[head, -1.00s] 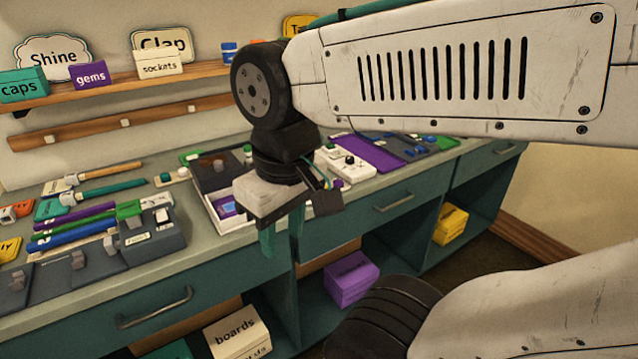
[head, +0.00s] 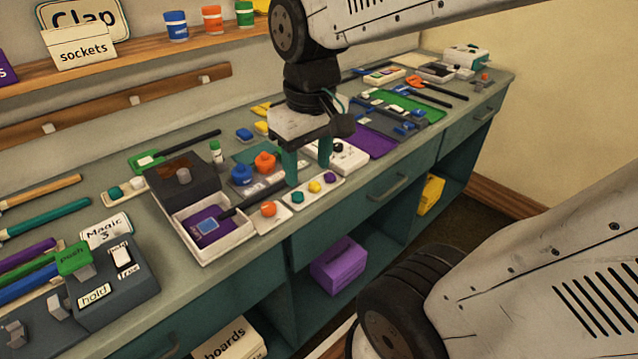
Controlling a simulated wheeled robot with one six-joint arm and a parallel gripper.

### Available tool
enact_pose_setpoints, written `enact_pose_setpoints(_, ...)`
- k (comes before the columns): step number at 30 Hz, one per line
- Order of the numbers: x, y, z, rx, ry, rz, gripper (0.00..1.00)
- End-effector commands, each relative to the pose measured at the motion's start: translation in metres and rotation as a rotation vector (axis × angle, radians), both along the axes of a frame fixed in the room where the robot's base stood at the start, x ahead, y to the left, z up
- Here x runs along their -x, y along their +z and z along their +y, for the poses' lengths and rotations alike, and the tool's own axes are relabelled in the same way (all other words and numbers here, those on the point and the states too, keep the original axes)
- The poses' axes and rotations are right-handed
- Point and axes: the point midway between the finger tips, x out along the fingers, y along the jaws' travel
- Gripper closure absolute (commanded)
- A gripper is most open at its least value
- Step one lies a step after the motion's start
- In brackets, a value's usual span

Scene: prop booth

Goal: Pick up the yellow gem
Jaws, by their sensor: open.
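The yellow gem (head: 314,187) is a small rounded piece on a narrow white strip tray (head: 326,195) near the front edge of the counter. On the same tray, a teal gem (head: 297,197) sits to its left and a purple gem (head: 330,178) to its right. My gripper (head: 308,170) points down with its two teal fingers apart and nothing between them. In the picture its fingertips are just behind and above the yellow gem. I cannot tell the exact height gap. The gem's top and front are in plain view.
An orange knob on a white base (head: 268,209) stands left of the tray. An open white box (head: 215,240) with a purple inside lies further left. Blue (head: 242,175) and orange (head: 265,162) knobbed pieces stand close behind. A purple mat (head: 372,142) lies to the right.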

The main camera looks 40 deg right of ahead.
Motion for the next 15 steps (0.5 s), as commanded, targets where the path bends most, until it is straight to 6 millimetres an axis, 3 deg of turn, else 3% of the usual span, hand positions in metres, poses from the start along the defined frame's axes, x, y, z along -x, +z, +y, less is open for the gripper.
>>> enact_pose_setpoints(1, -0.02, -0.009, -0.012, -0.001, -0.005, 0.022, 0.47)
enact_pose_setpoints(6, -0.077, -0.039, -0.054, -0.003, 0.004, 0.051, 0.47)
enact_pose_setpoints(10, -0.107, -0.065, -0.084, -0.006, 0.011, 0.066, 0.47)
enact_pose_setpoints(15, -0.127, -0.089, -0.109, -0.01, 0.018, 0.077, 0.47)
